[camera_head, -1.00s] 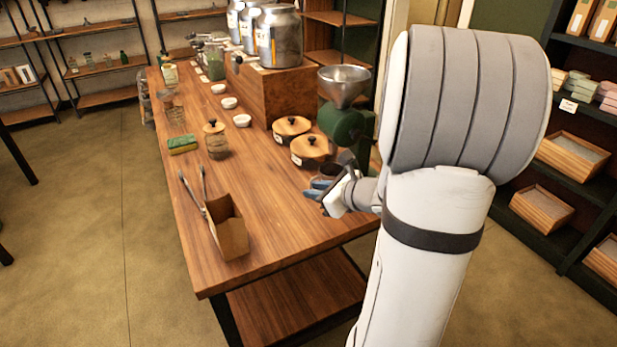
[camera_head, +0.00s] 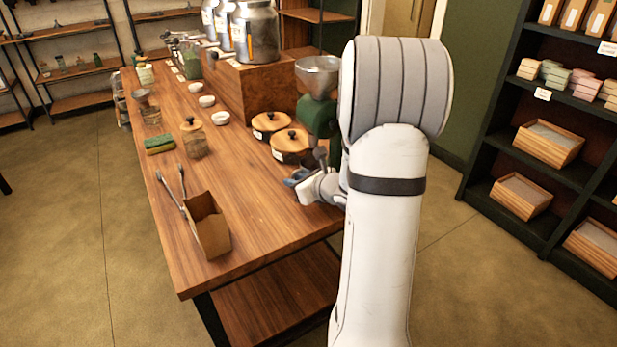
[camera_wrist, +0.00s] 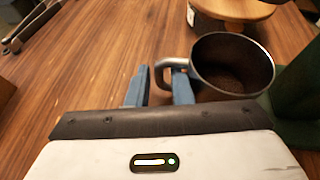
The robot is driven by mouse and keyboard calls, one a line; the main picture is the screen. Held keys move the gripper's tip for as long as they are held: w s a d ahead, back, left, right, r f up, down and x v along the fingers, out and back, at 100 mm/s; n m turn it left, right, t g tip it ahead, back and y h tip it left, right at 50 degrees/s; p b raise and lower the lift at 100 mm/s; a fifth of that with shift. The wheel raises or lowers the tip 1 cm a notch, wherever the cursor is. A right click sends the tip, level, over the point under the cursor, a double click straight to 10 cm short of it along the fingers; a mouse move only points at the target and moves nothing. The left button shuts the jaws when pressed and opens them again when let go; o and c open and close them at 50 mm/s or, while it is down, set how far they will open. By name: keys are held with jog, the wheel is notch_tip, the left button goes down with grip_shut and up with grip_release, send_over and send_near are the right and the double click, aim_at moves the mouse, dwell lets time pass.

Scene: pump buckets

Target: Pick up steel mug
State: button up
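The steel mug (camera_wrist: 235,68) stands upright on the wooden table, to the right of my fingers in the wrist view. It is dark grey, open at the top, and its handle (camera_wrist: 166,72) points left toward the fingers. My gripper (camera_wrist: 160,82) has two blue fingers that are apart, with the end of the handle in the gap near the fingertips. I cannot tell whether either finger touches it.
A green grinder (camera_head: 316,115) with a steel hopper stands beside the mug. Two lidded pots (camera_head: 291,152) are just behind. A cardboard holder (camera_head: 210,230), tongs (camera_head: 170,190) and a glass jar (camera_head: 194,142) are to the left. The front middle of the table (camera_head: 265,210) is clear.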

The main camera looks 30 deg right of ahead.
grip_shut()
jog(key=shift+r, duration=0.15)
dwell(0.4)
